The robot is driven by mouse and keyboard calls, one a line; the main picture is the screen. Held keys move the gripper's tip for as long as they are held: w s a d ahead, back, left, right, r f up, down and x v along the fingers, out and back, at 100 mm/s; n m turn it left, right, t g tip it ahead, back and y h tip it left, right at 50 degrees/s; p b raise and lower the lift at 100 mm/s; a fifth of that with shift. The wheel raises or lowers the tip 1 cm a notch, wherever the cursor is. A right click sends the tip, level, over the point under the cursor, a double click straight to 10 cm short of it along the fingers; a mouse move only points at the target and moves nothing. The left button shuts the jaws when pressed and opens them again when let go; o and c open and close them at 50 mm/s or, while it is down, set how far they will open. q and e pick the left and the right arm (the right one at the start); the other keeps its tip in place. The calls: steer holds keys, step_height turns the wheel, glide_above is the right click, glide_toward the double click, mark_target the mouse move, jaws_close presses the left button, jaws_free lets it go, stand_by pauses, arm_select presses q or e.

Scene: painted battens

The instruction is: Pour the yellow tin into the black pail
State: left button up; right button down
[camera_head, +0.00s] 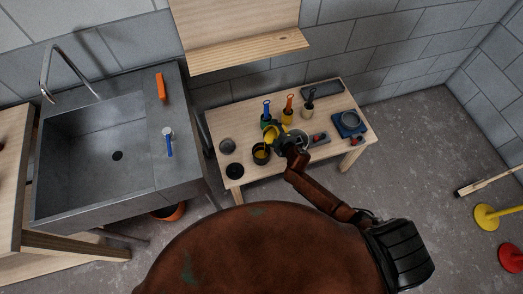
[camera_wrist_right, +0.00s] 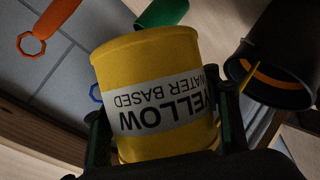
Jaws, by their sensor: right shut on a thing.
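The yellow tin (camera_head: 269,135) is held above the small table, tilted toward the black pail (camera_head: 261,154). My right gripper (camera_head: 281,139) is shut on the tin. In the right wrist view the tin (camera_wrist_right: 150,62) sits between both fingers, its label reading YELLOW WATER BASED. The pail (camera_wrist_right: 296,55) is at the upper right there, with yellow-orange showing inside and a thin yellow streak at its rim. The tin's mouth is hidden, so I cannot tell how much it holds. My left gripper is not in view.
Pots with blue, orange and dark-handled tools stand behind the tin. A grey round dish (camera_head: 227,146) and a dark round item (camera_head: 234,171) lie left of the pail. A blue item with a grey bowl (camera_head: 349,119) is at the right. A sink (camera_head: 95,150) stands left.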

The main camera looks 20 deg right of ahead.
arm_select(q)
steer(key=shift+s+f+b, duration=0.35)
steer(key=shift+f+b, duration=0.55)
arm_select(e)
steer(key=shift+r+n+t+h, duration=0.3)
steer(key=shift+r+n+h, duration=0.2)
steer(key=shift+r+n, duration=0.15)
stand_by(1.0)
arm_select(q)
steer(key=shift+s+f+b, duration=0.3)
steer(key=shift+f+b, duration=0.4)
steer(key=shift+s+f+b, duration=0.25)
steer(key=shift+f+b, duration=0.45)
arm_select(e)
steer(key=shift+a+f+n+h, duration=0.1)
steer(key=shift+f+n+h, duration=0.3)
steer(key=shift+n, duration=0.25)
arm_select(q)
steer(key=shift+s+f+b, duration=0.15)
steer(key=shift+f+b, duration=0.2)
arm_select(e)
steer(key=shift+s+a+r+n+t+h, duration=0.25)
steer(key=shift+a+r+n+t+h, duration=0.2)
steer(key=shift+a, duration=0.2)
stand_by(0.6)
